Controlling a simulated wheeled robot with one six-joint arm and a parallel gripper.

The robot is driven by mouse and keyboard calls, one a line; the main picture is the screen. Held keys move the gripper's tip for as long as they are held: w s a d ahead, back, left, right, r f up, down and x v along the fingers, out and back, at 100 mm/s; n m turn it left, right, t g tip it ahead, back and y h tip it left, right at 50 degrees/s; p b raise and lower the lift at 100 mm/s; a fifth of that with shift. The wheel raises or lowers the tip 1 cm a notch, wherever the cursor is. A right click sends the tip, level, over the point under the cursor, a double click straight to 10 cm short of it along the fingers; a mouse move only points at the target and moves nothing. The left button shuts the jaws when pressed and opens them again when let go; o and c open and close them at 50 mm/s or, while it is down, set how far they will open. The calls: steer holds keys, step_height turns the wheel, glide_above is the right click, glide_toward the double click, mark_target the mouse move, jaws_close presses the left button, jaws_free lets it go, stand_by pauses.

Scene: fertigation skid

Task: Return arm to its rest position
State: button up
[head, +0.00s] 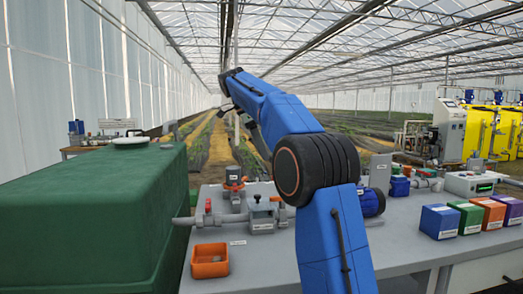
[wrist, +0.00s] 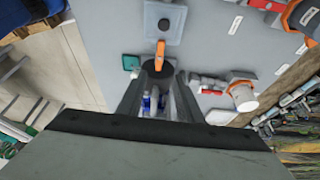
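My blue arm rises from the bottom of the head view, bends at a dark elbow and reaches up and left over the bench (head: 408,238).
A large green tank (head: 85,215) stands left of the bench. An orange bin (head: 210,261), grey pipework with a valve (head: 262,221) and a blue motor (head: 371,202) are close around my arm. Several coloured boxes (head: 439,221) line the right side. Open air lies above the bench.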

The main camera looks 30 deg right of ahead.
steer(key=shift+a+r, duration=0.15)
steer(key=shift+r, duration=0.15)
stand_by(0.4)
steer(key=s+a+f+n+t+y, duration=0.1)
steer(key=s+a+f+n+t, duration=0.2)
steer(key=s+n, duration=0.5)
steer(key=s+a+f+n+y, duration=0.1)
steer(key=s+a+f+n, duration=0.15)
steer(key=s+f, duration=0.65)
steer(key=s+a+f+n+t, duration=0.1)
steer(key=s+a+f+n, duration=0.1)
steer(key=s+f, duration=0.5)
steer(key=s+a+f+n+t+y, duration=0.1)
steer(key=s+f+n, duration=0.4)
steer(key=s, duration=0.4)
steer(key=s+a+f+n+t+y, duration=0.1)
steer(key=s+f+n, duration=0.3)
steer(key=s+f, duration=0.4)
steer(key=shift+s+a+f, duration=0.3)
steer(key=shift+s+a, duration=0.25)
steer(key=shift+a, duration=0.25)
